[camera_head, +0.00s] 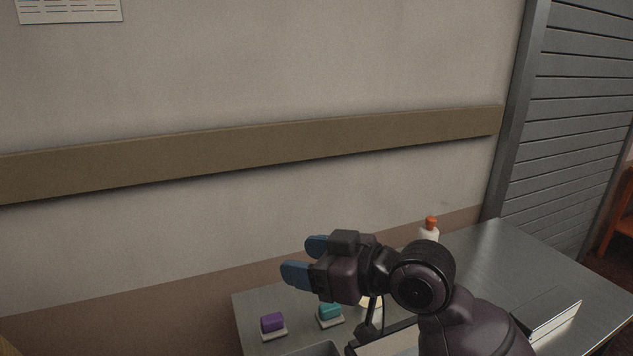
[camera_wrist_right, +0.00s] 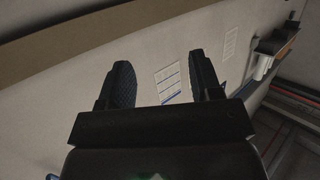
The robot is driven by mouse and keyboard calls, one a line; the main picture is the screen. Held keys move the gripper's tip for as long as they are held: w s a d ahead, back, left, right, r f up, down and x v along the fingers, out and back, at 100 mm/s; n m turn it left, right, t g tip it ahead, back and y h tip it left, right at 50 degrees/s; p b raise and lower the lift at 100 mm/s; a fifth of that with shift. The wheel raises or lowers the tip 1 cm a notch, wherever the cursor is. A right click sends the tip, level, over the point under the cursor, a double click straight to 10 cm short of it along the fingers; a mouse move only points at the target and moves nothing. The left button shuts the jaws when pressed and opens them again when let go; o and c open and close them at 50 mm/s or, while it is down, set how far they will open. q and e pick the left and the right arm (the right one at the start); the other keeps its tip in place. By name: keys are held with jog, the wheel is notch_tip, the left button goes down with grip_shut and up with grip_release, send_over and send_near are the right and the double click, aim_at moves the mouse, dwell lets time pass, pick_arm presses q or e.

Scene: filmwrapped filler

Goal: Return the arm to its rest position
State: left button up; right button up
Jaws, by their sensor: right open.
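My right gripper (camera_head: 304,259) is raised above the left part of the metal table (camera_head: 480,250), pointing left. Its two blue-padded fingers are apart with nothing between them. In the right wrist view the same gripper (camera_wrist_right: 164,82) shows its fingers spread, with the wall and a posted sheet (camera_wrist_right: 168,82) behind the gap. My right arm comes in from the lower right and covers part of the table. My left gripper is not in view.
A purple block (camera_head: 272,322) and a teal block (camera_head: 330,312) sit on small pale bases on the table below the gripper. A white bottle with an orange cap (camera_head: 430,228) stands behind the arm. The wall with a brown rail (camera_head: 250,150) is behind.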

jog(key=w+d+f+m+t+h, duration=0.1)
jog(key=w+d+m+t+h, duration=0.1)
jog(key=w+d+m+t, duration=0.35)
jog(key=d+f+m+t+h, duration=0.35)
jog(key=d+f+h, duration=0.25)
jog(key=d+f, duration=0.7)
jog(key=s+d+f+g+h, duration=0.1)
jog(key=s+d+f+h, duration=0.1)
jog(key=s+f, duration=0.5)
jog(key=s+d+f+m+g+h, duration=0.1)
jog(key=s+d+f+g+h, duration=0.1)
jog(key=s+d+f, duration=0.3)
jog(key=s+d+f+m+g+h, duration=0.1)
jog(key=s+d+f, duration=0.2)
jog(key=s+f, duration=0.7)
notch_tip(320, 180, down, 2)
jog(key=shift+s+d+h, duration=0.2)
jog(key=shift+d+h, duration=0.1)
jog(key=shift+h, duration=0.1)
